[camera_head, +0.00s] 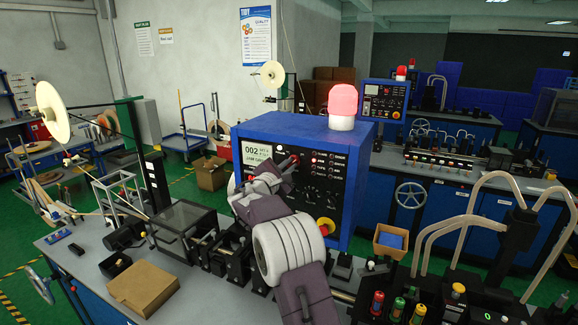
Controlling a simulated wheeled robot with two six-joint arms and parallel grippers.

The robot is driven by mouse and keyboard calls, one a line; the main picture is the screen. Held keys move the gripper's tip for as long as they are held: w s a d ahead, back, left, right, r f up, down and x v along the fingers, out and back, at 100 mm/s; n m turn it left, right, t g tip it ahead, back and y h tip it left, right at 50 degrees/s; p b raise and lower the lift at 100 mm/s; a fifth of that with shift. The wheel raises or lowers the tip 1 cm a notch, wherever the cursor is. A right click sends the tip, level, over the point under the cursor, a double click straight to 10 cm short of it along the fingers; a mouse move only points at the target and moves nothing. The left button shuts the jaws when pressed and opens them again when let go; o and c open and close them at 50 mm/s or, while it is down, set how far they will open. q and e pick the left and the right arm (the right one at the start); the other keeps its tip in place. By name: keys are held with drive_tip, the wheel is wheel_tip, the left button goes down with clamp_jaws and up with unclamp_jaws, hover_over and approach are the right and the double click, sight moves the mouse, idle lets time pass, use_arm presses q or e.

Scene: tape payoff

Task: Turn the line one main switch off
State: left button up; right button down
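The panel carries a small lit screen (257,153), a column of indicator lights, several dark knobs and a red button on a yellow base (325,226) low down. My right gripper (283,171) is at the panel's left part, below and right of the screen, and hides some of it. A small red and dark part (294,158) shows at its fingertips; I cannot tell if this is the main switch, or if the fingers touch it. My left gripper is not in view.
A red beacon lamp (342,102) stands on the box. A cardboard box (143,287) and a dark clear-topped cover (184,220) sit on the bench at left. Coloured buttons (397,307) and pale curved tubes (478,210) are at right. A second blue control box (386,98) stands behind.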

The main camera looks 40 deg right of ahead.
drive_tip(key=shift+r, duration=0.1)
drive_tip(key=n, duration=0.5)
drive_tip(key=n+p, duration=0.1)
drive_tip(key=n, duration=0.2)
drive_tip(key=shift+s+r+n, duration=0.1)
drive_tip(key=shift+r+n, duration=0.15)
drive_tip(key=shift+n, duration=0.05)
drive_tip(key=shift+r+n+p, duration=0.1)
drive_tip(key=shift+n+p, duration=2)
drive_tip(key=shift+n, duration=2.4)
drive_tip(key=c, duration=1.5)
unclamp_jaws()
drive_tip(key=shift+f, duration=0.3)
